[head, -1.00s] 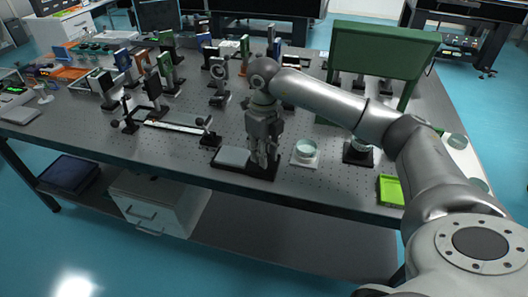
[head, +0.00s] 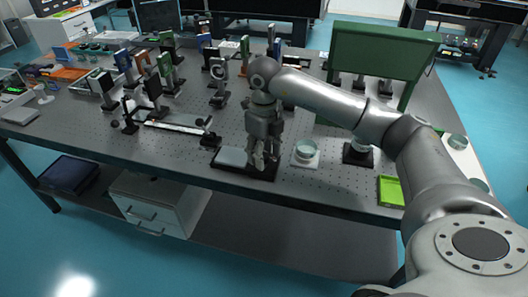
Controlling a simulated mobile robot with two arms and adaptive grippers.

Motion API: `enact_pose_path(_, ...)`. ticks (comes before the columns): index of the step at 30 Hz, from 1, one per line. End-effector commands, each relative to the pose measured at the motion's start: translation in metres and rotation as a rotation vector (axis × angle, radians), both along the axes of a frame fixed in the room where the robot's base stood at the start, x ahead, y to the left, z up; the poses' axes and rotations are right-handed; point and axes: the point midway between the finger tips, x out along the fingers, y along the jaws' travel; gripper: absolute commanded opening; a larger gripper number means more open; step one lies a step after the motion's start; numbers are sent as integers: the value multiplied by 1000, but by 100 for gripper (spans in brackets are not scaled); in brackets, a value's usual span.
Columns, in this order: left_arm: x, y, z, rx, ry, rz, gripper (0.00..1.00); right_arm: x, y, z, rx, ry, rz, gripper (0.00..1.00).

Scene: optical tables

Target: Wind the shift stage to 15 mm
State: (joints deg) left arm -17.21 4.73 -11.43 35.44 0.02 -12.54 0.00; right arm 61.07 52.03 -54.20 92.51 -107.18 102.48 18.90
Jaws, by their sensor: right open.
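A low black stage with a flat grey plate (head: 231,157) lies near the front edge of the optical table. I take it for the shift stage; its scale and knob are too small or hidden to read. My right gripper (head: 263,165) points down over the right end of this stage, with its fingers open. The fingers hide that end, and I cannot tell whether they touch it. My left gripper is not in view.
A long rail (head: 174,127) with dark end pieces lies to the left. A glass dish (head: 306,149) on a white base stands close to the right of my right gripper. A green tray (head: 390,190) and a green panel (head: 380,52) are further right.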

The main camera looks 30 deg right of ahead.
Motion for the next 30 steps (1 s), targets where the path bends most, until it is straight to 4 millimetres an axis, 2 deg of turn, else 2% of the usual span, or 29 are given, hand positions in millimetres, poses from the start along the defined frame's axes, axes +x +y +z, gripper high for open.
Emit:
enact_pose_path(5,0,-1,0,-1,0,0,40,1,0,24,0,-6,1,48)
enact_pose_path(12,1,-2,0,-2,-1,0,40,1,0,77,1,-7,0,48)
enact_pose_path(16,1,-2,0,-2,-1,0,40,1,0,100,1,-5,0,48)
enact_pose_path(21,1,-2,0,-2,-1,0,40,1,0,115,1,-3,0,48)
enact_pose_path(30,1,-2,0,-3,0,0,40,0,0,119,0,-1,0,48)
